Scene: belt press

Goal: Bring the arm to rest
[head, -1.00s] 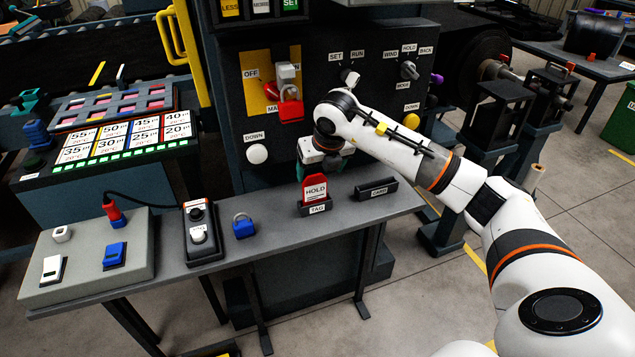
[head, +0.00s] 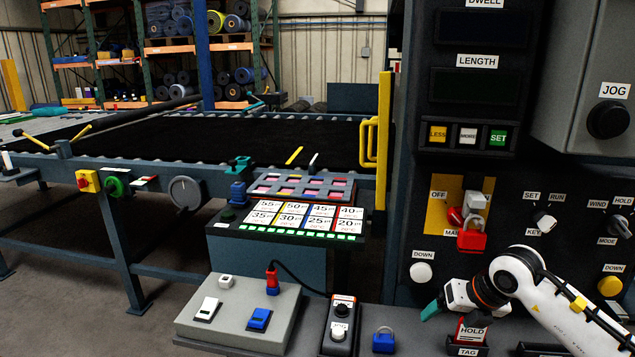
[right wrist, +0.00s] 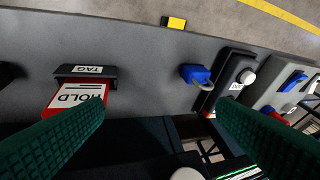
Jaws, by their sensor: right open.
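My right arm comes in from the lower right in the head view. Its white wrist and teal-fingered right gripper (head: 432,308) are in front of the panel, just above the shelf and left of the red HOLD tag (head: 471,332). In the right wrist view the two green ridged fingers stand wide apart with nothing between them (right wrist: 160,140). The HOLD tag (right wrist: 77,97) sits in its black TAG holder (right wrist: 86,72), near one finger and apart from it as far as I can tell. My left gripper is not in view.
A blue padlock (head: 383,340) and a black button box (head: 340,325) are on the shelf. A grey box (head: 240,318) stands to the left. A red padlock (head: 471,236) hangs on the panel's switch. The conveyor (head: 150,135) lies behind.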

